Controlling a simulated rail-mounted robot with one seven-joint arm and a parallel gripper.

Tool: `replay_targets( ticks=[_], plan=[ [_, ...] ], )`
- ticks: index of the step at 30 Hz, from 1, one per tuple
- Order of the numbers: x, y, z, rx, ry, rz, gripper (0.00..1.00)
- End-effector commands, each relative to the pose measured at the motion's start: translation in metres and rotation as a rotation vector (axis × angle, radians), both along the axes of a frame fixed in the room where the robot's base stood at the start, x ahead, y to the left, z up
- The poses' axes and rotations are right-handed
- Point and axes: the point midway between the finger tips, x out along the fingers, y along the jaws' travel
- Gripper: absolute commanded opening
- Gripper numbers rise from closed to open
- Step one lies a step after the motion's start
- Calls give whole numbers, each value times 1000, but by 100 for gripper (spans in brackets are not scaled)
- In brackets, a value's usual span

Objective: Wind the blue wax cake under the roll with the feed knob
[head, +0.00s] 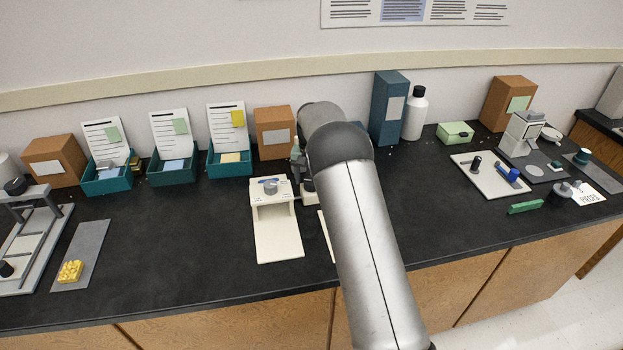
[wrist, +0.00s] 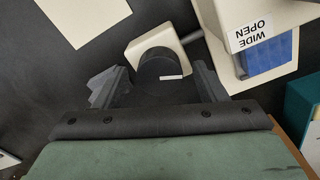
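The cream feed device (head: 278,235) stands at mid-bench in the head view. A blue piece, likely the wax cake, shows as a blue ribbed block (wrist: 268,60) in the wrist view, partly covered by a cream part labelled "WIDE OPEN" (wrist: 250,34). A small grey round part (head: 270,187) sits on the device; I cannot tell if it is the roll. The black feed knob (wrist: 160,68), with a white mark, stands on a cream block. My gripper (wrist: 157,84) is open, its fingers either side of the knob with visible gaps. My arm hides much of this in the head view.
Teal trays (head: 172,172) with cards stand at the back left. A teal box file (head: 388,108) and white bottle (head: 415,113) stand behind my arm. A grey plate with yellow pieces (head: 71,271) lies at left. Bare bench lies left of the device.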

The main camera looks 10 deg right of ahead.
Motion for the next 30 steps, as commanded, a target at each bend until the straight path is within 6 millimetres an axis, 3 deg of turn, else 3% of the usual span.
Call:
replay_targets(
  ticks=[11,14,30],
  plan=[
    [0,0,8,0,-1,1,64],
    [0,0,23,0,-2,1,64],
    [0,0,148,-1,-3,0,64]
  ],
)
